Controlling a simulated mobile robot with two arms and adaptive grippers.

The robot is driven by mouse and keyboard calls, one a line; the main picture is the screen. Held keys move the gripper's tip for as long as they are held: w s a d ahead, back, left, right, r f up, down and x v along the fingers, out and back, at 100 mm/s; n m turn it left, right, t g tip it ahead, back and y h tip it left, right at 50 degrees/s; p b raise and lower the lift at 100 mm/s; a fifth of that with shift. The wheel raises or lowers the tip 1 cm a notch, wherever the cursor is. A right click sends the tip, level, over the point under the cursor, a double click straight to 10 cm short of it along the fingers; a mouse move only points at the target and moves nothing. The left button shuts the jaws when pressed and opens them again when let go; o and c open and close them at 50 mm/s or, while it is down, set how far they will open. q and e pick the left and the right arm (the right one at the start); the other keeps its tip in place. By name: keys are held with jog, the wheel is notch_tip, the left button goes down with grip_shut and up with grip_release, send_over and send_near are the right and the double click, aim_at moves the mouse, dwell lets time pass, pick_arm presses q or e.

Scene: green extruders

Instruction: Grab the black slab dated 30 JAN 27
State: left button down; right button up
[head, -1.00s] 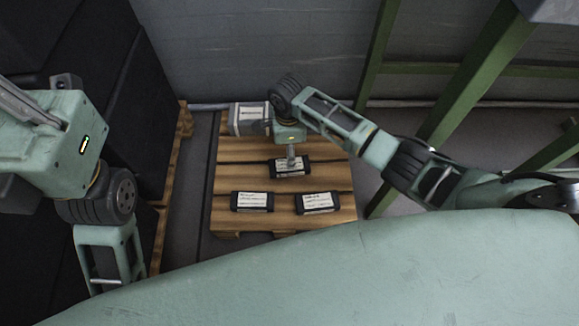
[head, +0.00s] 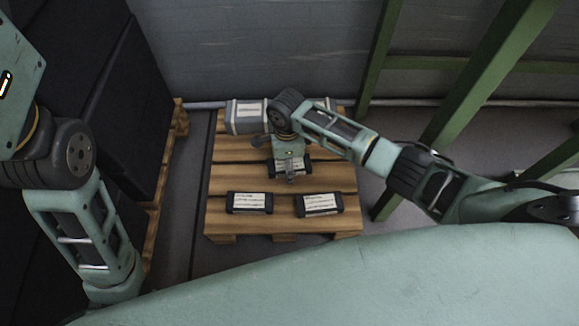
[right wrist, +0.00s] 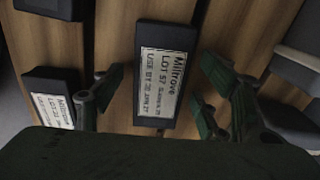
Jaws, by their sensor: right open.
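A black slab with a white label lies under my right gripper (head: 290,178) on the wooden pallet (head: 225,165). In the right wrist view this slab (right wrist: 163,113) reads Milltrove, LOT 57, and its last line appears to be USE BY 30 JAN 27. My right gripper (right wrist: 161,78) is open, one finger on each side of that slab, with visible gaps. In the head view the gripper partly covers the slab (head: 305,166). Two more black labelled slabs, a left one (head: 250,203) and a right one (head: 319,205), lie at the pallet's near edge. My left gripper is out of view.
Grey labelled boxes (head: 246,117) stand at the pallet's far edge, partly behind my right arm. A tall black stack (head: 128,120) stands left of the pallet. Green frame posts (head: 480,90) rise on the right. A grey wall closes the back.

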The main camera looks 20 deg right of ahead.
jog(key=shift+c, duration=0.3)
jog(key=c, duration=1.3)
jog(key=shift+c, duration=0.5)
jog(key=shift+r, duration=0.15)
